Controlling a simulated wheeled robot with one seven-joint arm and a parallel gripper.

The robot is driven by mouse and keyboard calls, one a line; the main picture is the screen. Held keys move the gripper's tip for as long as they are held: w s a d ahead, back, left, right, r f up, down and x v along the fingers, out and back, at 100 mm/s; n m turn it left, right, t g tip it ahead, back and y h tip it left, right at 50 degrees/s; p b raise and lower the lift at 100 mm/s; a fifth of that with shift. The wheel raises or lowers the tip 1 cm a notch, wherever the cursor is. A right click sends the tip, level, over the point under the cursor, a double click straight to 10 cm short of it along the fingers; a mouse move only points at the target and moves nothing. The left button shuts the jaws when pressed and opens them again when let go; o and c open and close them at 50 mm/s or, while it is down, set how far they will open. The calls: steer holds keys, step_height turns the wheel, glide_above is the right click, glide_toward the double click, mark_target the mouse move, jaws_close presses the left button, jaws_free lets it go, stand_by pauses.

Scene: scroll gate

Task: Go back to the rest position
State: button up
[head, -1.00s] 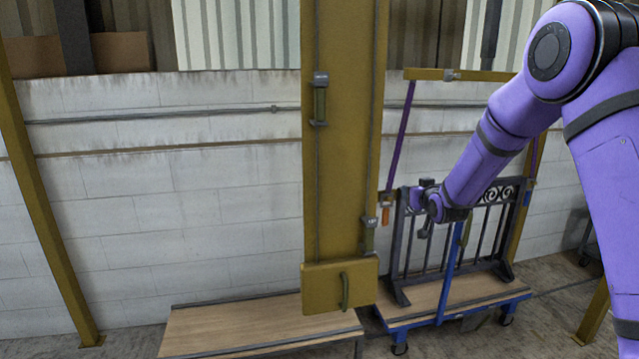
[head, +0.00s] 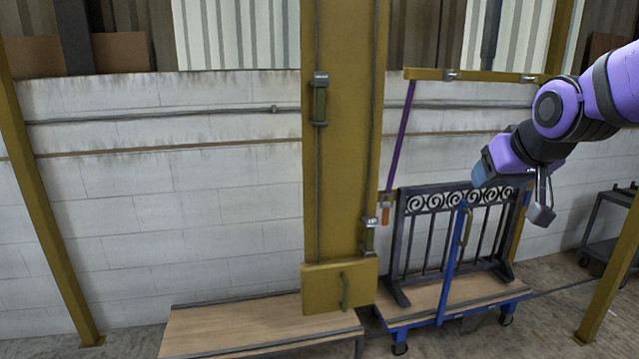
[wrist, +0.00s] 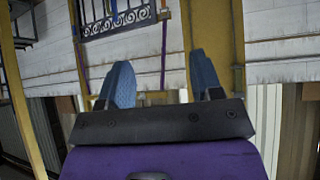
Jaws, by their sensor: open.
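My gripper (head: 484,176) is at the right of the head view, raised in front of the wall and a little above the right end of the black scroll gate (head: 455,205). In the wrist view its two blue fingers (wrist: 160,84) stand apart with nothing between them. The gate stands upright on a wheeled cart with a wooden top (head: 440,298) and a blue upright post (head: 450,268). The gate also shows upside down at the top of the wrist view (wrist: 118,18). My gripper appears apart from the gate.
A tall yellow column (head: 345,150) stands left of the gate, with a handled yellow plate (head: 325,287) low on it. A wooden-topped bench (head: 250,328) is at the bottom. A yellow overhead bar (head: 490,76) spans above the gate. A dark cart (head: 610,235) is at the far right.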

steer(key=s+f+g, duration=0.2)
steer(key=s+g, duration=0.1)
steer(key=s, duration=1.8)
steer(key=shift+g, duration=0.3)
